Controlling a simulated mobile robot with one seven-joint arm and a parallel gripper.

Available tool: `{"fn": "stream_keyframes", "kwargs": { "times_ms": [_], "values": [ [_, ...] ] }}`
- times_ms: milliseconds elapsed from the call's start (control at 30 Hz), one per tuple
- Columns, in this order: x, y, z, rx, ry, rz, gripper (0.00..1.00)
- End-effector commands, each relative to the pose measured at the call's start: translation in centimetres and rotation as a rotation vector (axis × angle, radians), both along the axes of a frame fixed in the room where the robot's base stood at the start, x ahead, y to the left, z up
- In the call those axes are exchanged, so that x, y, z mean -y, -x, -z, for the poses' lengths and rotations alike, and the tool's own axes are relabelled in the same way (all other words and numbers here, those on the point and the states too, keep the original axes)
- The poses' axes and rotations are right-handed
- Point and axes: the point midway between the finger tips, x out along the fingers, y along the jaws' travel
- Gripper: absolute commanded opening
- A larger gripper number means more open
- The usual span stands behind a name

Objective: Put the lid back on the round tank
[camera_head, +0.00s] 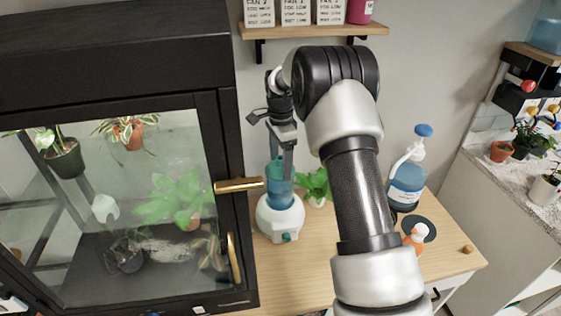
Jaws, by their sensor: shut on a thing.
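A round white unit (280,222) with a small teal part low on its front stands on the wooden table, beside the glass cabinet. A translucent blue cylinder (280,194) stands upright at its top. My gripper (281,166) points down from above, its fingers at the upper part of the blue cylinder and shut on it. I cannot tell whether the cylinder rests on the white unit or is held just above it. No separate lid is clear; a dark round disc (427,224) lies on the table at the right, partly hidden.
The black-framed glass cabinet (222,150) with brass handles stands close at left. A leafy plant (315,184) is just right of the white unit. A blue pump bottle (407,185), an orange-and-white bottle (414,240) and a wooden knob (467,249) are at right. A shelf (315,31) hangs above.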

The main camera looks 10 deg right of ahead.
Motion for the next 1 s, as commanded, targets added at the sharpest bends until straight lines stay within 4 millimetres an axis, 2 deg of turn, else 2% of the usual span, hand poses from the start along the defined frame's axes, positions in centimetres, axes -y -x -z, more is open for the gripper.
{"fn": "stream_keyframes", "kwargs": {
  "times_ms": [900,933,1000],
  "values": [
    [-0.01,0.01,0.26,0.0,-0.001,0.0,0.51],
    [-0.01,0.01,0.26,0.0,-0.001,0.0,0.76],
    [-0.01,0.01,0.26,0.0,-0.001,0.0,0.88]
  ]
}}
